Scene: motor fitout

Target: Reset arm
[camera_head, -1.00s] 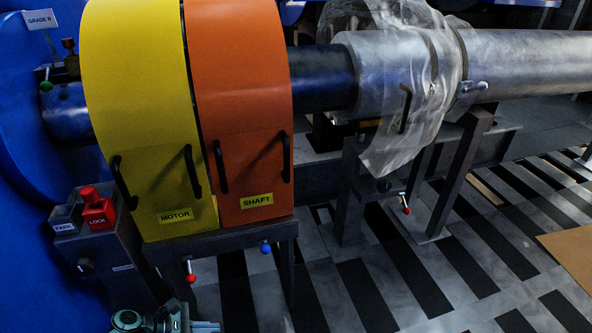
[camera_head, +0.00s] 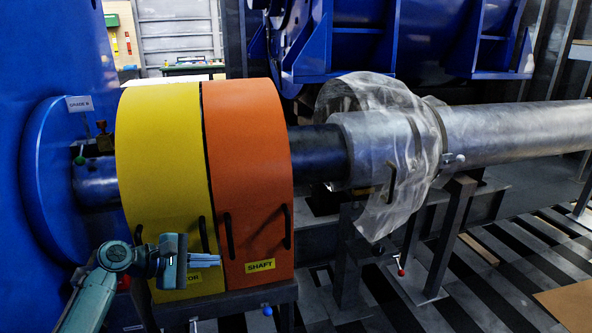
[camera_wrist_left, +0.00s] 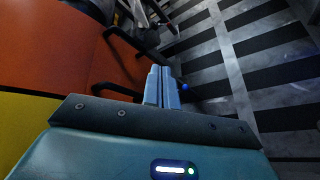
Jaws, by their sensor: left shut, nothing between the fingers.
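My left gripper (camera_head: 182,262) comes in from the lower left in the head view, in front of the yellow MOTOR guard (camera_head: 160,130). It is shut and empty. It partly hides the MOTOR label and the guard's lower part. In the left wrist view the gripper's fingers (camera_wrist_left: 162,88) are together, with the orange SHAFT guard (camera_wrist_left: 60,45) and its black handles to the left and striped floor beyond. I cannot tell whether the gripper touches the yellow guard. My right gripper is not in view.
A dark shaft (camera_head: 318,152) runs from the guards into a clear plastic cover (camera_head: 400,195) and a long metal tube (camera_head: 520,130). The blue housing (camera_head: 60,60) stands at left. A blue knob (camera_head: 267,310) is below the SHAFT guard. Striped floor (camera_head: 500,290) is open at lower right.

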